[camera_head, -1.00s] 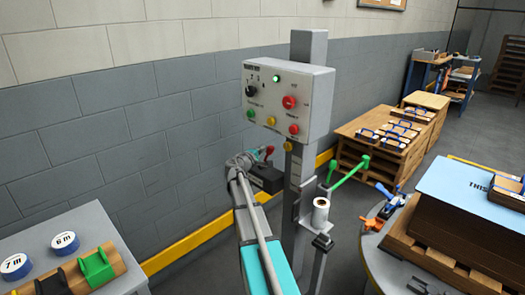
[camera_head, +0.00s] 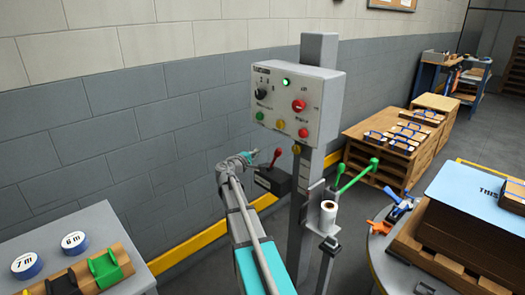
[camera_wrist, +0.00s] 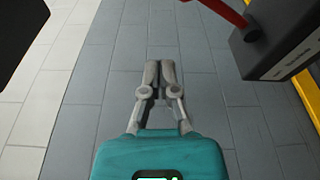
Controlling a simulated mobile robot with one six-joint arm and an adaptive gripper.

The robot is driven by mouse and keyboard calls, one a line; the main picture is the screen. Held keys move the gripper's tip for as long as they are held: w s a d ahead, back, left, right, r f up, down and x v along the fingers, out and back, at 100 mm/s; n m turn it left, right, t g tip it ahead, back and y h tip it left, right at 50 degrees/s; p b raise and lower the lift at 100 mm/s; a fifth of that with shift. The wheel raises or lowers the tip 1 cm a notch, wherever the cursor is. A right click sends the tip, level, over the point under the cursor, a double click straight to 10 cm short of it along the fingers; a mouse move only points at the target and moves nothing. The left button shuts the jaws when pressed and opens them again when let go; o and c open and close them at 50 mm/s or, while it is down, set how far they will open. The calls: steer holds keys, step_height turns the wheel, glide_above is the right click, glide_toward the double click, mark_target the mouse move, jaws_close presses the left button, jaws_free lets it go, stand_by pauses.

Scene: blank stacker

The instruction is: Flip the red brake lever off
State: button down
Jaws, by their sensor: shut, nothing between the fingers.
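The red brake lever (camera_head: 278,154) stands up from a dark box (camera_head: 271,181) on the side of the grey post, leaning slightly right at its knob. My gripper (camera_head: 254,154) is just left of the lever, apart from it in the picture.
A control panel (camera_head: 299,103) with a lit green lamp sits on the post (camera_head: 317,185) above the box. A grey table (camera_head: 100,225) is at left, a round table (camera_head: 385,275) at right.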

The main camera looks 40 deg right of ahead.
steer(key=shift+f+v, duration=0.2)
steer(key=shift+v, duration=1.25)
steer(key=shift+f+v, duration=0.15)
steer(key=shift+v, duration=1.3)
steer(key=shift+w+a, duration=0.1)
steer(key=s+a+f+m+g+y, duration=0.2)
steer(key=s+a+f+y, duration=0.25)
steer(key=a+f, duration=0.3)
steer(key=s+a+f+m+g+y, duration=0.1)
steer(key=s+a+f+m+y, duration=0.25)
steer(key=s+a+f, duration=0.4)
steer(key=s+a+f+g+y, duration=0.15)
steer(key=s+a+y, duration=0.3)
steer(key=a, duration=0.55)
steer(key=s+a+f+g+y, duration=0.15)
steer(key=s+a+y, duration=0.3)
steer(key=a, duration=0.65)
step_height(320, 180, up, 23)
steer(key=p, duration=2.3)
steer(key=shift+d, duration=0.35)
